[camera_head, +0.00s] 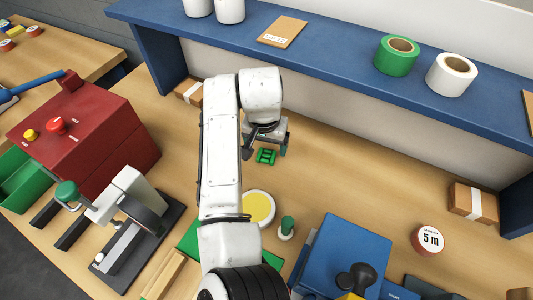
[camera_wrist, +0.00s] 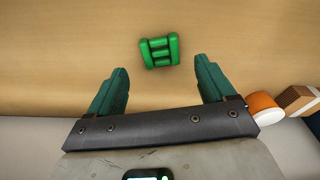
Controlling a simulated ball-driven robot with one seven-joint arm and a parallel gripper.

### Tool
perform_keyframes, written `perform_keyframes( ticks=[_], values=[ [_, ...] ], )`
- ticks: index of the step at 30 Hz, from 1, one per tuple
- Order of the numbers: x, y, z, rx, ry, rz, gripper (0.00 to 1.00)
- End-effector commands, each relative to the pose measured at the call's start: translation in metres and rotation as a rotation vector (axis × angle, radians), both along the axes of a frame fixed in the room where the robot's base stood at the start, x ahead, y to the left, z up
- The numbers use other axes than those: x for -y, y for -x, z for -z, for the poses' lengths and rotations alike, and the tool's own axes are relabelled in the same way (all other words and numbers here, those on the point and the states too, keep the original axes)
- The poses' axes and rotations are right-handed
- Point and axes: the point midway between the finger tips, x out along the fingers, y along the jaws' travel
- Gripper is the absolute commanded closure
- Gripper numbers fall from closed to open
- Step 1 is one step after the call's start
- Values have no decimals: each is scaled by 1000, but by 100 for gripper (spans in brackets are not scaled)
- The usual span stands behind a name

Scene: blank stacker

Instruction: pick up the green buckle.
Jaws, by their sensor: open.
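The green buckle (camera_head: 265,156) lies flat on the wooden bench top, below the blue shelf in the head view. In the wrist view the buckle (camera_wrist: 160,51) is a small green frame with crossbars, lying just beyond the fingertips and roughly midway between them. My gripper (camera_head: 266,148) is above the bench close to the buckle. Its two green fingers stand wide apart in the wrist view, and the gripper (camera_wrist: 160,80) is open with nothing between the fingers. Whether the fingertips touch the bench I cannot tell.
A blue shelf (camera_head: 340,62) runs behind, carrying green tape (camera_head: 396,56) and white tape (camera_head: 451,75). A red machine (camera_head: 85,130) stands left. A yellow disc (camera_head: 258,208), a green-knobbed stamp (camera_head: 287,228) and a blue block (camera_head: 345,255) are nearer.

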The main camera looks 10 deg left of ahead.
Motion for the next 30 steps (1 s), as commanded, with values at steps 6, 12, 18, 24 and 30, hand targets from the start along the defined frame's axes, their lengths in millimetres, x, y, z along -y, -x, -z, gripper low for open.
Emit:
perform_keyframes(
  ticks=[6, 12, 18, 24, 30],
  values=[
    [-1, -2, 31, -4, 2, -2, 17],
    [-1, -4, 42, -1, 1, -2, 17],
    [-1, -4, 42, -1, 1, -2, 20],
    [-1, -4, 42, -1, 1, -2, 39],
    [-1, -4, 42, -1, 0, -2, 58]
  ],
)
